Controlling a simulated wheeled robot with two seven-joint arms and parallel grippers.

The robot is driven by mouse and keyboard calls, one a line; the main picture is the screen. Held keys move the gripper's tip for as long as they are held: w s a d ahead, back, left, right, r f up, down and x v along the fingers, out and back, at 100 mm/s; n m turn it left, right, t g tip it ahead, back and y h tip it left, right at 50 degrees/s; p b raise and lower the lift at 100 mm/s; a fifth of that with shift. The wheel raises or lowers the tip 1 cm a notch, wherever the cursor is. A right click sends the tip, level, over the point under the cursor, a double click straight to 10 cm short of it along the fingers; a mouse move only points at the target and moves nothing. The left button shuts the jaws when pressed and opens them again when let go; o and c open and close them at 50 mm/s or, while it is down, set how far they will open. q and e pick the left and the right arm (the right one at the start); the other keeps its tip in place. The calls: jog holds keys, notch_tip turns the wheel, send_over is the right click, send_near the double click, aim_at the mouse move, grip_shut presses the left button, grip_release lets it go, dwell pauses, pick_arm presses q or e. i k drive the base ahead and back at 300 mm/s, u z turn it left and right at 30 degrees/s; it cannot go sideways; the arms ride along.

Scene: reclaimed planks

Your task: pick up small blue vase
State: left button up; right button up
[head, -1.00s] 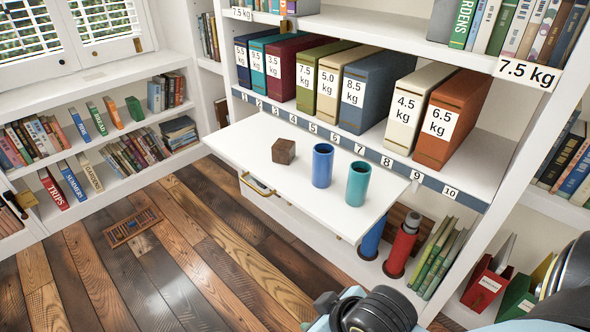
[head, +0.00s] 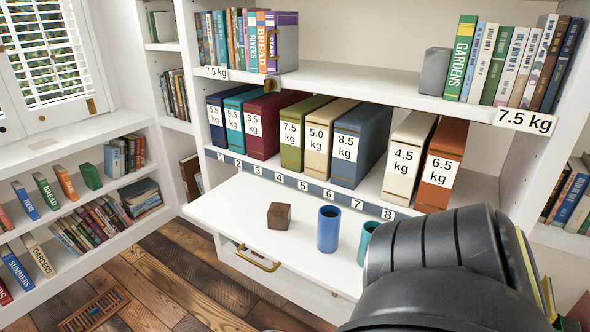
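A small blue vase (head: 328,229), an open-topped cylinder, stands upright on the white pull-out shelf (head: 235,208). A teal vase (head: 366,240) stands to its right, mostly hidden behind a dark part of my arm. A small brown wooden cube (head: 279,216) sits to the left of the blue vase. Neither of my grippers' fingers show in the head view. Only a bulky black and grey arm part of mine fills the lower right.
Large labelled binders, such as a red-brown one (head: 440,165), stand in a row behind the pull-out shelf. An upper shelf (head: 360,88) with books overhangs them. A brass handle (head: 258,260) is on the front. The pull-out shelf's left part is clear.

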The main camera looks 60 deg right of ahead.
aim_at(329, 216)
jog(key=i, duration=0.25)
jog(key=z, duration=1.1)
